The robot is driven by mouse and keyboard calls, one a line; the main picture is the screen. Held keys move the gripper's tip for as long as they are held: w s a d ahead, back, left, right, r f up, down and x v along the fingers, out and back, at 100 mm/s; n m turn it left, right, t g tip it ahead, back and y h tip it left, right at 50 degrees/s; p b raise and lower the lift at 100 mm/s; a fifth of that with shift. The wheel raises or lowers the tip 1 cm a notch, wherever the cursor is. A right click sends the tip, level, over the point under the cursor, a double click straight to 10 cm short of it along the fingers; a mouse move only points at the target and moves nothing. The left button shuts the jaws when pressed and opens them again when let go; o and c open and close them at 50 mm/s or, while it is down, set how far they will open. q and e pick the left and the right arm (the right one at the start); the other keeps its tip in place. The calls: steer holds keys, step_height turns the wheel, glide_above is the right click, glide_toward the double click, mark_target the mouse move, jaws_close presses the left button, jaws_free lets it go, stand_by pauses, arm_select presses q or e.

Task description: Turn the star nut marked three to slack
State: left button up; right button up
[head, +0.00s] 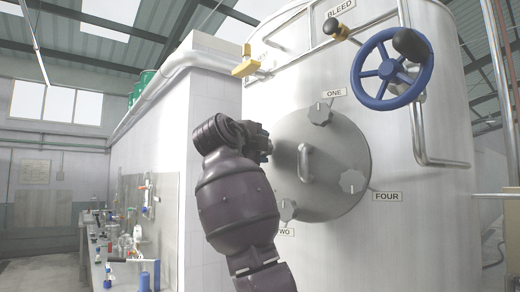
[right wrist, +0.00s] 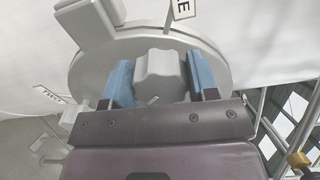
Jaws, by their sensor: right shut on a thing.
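My right gripper (head: 265,148) is at the left rim of the round steel hatch (head: 335,150) on the tank. In the right wrist view its two blue fingers (right wrist: 162,92) stand on either side of a grey star nut (right wrist: 157,70) and are shut on it. A pale line shows on the nut's lower front. A label (right wrist: 183,9) ending in "E" is partly cut off above this nut; in the head view the nut is hidden behind the gripper. Star nuts ONE (head: 320,114), TWO (head: 287,210) and FOUR (head: 352,181) sit around the hatch. My left gripper is not in view.
A hatch handle (head: 304,162) stands out near the gripper. A blue handwheel (head: 391,66) and bent pipe (head: 427,150) are at upper right. A yellow valve handle (head: 245,62) is above the gripper. A cluttered bench (head: 100,270) stands at left.

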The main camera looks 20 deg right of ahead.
steer(key=n, duration=0.6)
steer(key=shift+f, duration=0.15)
steer(key=n, duration=0.7)
steer(key=shift+f+n, duration=0.1)
steer(key=shift+n, duration=0.3)
steer(key=n, duration=0.7)
steer(key=shift+s+d, duration=0.1)
steer(key=n, duration=0.6)
steer(key=shift+d+n, duration=0.1)
steer(key=shift+n, duration=0.2)
steer(key=o, duration=0.9)
steer(key=shift+s, duration=0.1)
steer(key=shift+s, duration=0.1)
